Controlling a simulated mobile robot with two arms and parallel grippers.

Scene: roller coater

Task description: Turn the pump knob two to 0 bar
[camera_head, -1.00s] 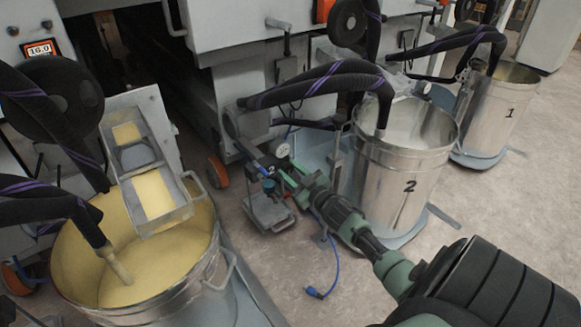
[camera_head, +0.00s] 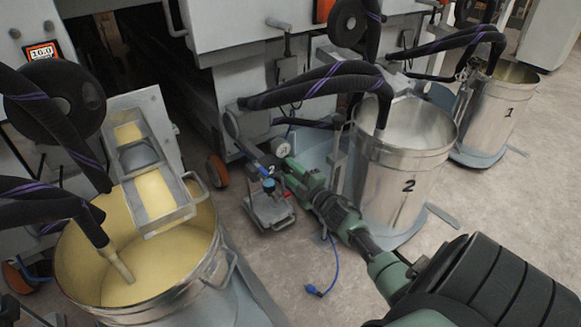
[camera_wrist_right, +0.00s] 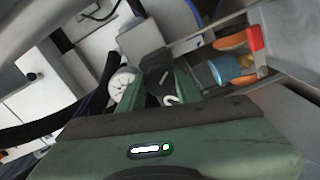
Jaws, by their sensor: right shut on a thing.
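Pump two (camera_head: 268,208) is a small grey unit on the floor left of the bucket marked 2. Its round white gauge (camera_head: 280,147) sits just beyond my right gripper (camera_head: 288,170); its reading is too small to tell. In the right wrist view, the green fingers of my right gripper (camera_wrist_right: 158,92) are closed around a dark knob (camera_wrist_right: 153,66), taken as pump knob two. The gauge (camera_wrist_right: 122,82) shows beside the left finger there. In the head view the fingers mostly hide the knob. My left gripper is not in view.
The steel bucket 2 (camera_head: 400,192) stands close right of my right arm, with bucket 1 (camera_head: 497,115) behind it. A large bucket of yellow liquid (camera_head: 145,265) is at lower left. A blue cable (camera_head: 325,280) lies on the otherwise clear floor.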

